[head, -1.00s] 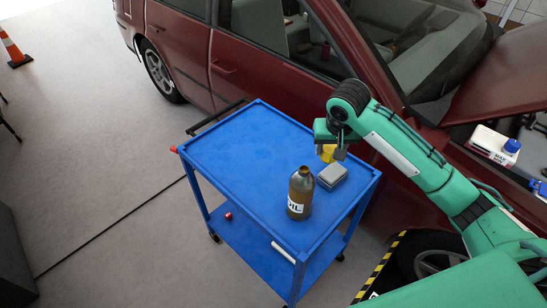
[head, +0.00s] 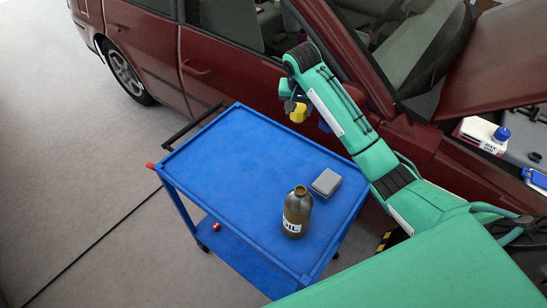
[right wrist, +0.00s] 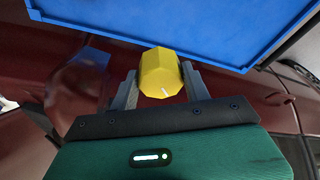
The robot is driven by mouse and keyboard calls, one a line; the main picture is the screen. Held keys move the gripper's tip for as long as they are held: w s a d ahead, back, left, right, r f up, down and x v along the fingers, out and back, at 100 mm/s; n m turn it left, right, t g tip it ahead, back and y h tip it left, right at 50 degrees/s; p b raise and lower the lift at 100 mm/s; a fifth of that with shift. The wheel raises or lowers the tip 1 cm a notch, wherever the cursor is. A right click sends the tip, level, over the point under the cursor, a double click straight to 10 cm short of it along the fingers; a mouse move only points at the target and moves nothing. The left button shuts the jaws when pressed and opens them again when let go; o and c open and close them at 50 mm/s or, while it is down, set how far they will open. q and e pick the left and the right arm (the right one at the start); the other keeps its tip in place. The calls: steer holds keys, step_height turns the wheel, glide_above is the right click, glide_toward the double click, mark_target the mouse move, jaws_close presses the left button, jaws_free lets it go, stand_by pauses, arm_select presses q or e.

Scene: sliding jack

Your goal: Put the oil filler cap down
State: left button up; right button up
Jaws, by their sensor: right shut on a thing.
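My left gripper is not in view.
A brown oil bottle (head: 296,215) and a grey box (head: 325,183) stand at the cart top's right side. The left and middle of the top are clear. The red car (head: 190,60) stands close behind the cart. A white container (head: 482,134) is in the engine bay.

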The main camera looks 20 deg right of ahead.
steer(key=f+p, duration=0.1)
steer(key=f, duration=0.4)
steer(key=s+f+p, duration=0.1)
steer(key=f, duration=0.8)
steer(key=shift+s+f+p, duration=0.15)
steer(key=shift+f+p, duration=0.15)
steer(key=shift+p, duration=0.1)
steer(key=shift+s+x, duration=0.15)
steer(key=shift+x, duration=0.65)
steer(key=shift+s+x, duration=0.2)
steer(key=shift+x, duration=0.6)
steer(key=shift+a+f, duration=0.15)
steer(key=shift+a, duration=0.05)
steer(key=shift+w+f, duration=0.1)
steer(key=o, duration=1.2)
steer(key=shift+c, duration=0.2)
